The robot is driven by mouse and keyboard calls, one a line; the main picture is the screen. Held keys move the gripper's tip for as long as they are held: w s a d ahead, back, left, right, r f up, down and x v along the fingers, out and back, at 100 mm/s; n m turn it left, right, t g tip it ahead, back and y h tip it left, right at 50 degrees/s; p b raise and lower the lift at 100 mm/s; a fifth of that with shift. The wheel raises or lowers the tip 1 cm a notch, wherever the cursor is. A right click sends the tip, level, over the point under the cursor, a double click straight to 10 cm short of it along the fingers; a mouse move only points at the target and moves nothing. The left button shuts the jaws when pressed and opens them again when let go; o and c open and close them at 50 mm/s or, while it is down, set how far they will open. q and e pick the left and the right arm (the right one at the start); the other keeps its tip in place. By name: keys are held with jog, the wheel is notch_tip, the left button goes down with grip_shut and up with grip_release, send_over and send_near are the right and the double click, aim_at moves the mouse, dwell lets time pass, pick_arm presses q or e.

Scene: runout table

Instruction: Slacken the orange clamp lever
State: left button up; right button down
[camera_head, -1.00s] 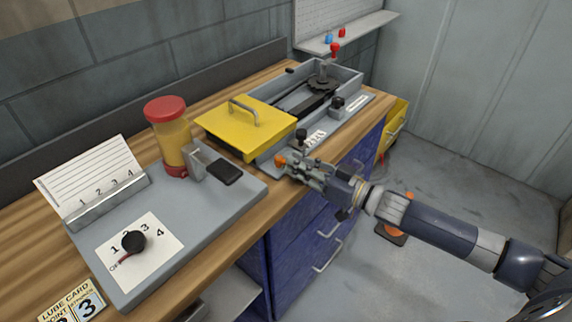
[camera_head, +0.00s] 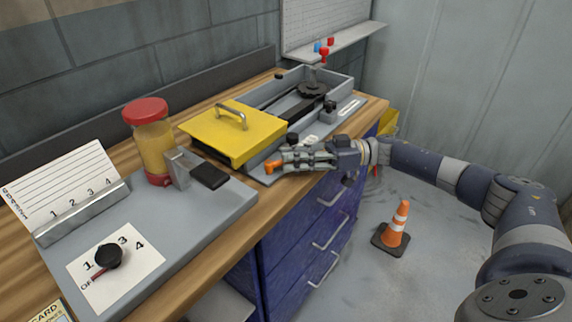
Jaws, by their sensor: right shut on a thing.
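The orange clamp lever (camera_head: 272,167) shows at the tips of my right gripper (camera_head: 284,162), at the front corner of the grey machine tray (camera_head: 345,118). My right gripper is shut on the lever, and its fingers hide part of it. The arm comes in from the right. A yellow cover (camera_head: 232,131) with a grey handle lies over the near end of the tray, just behind the lever. My left gripper is not in view.
A grey lubrication panel with a black knob (camera_head: 109,256), a red-lidded jar (camera_head: 149,140) and a card holder stands at the left. A black knob (camera_head: 292,140) is close behind my gripper. A traffic cone (camera_head: 397,226) stands on open floor.

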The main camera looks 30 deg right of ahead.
jog(key=shift+w+r+g, duration=0.1)
jog(key=shift+w+g, duration=0.05)
jog(key=shift+g, duration=0.15)
jog(key=c, duration=1.6)
grip_release()
jog(key=v, duration=1.2)
jog(key=shift+f, duration=0.2)
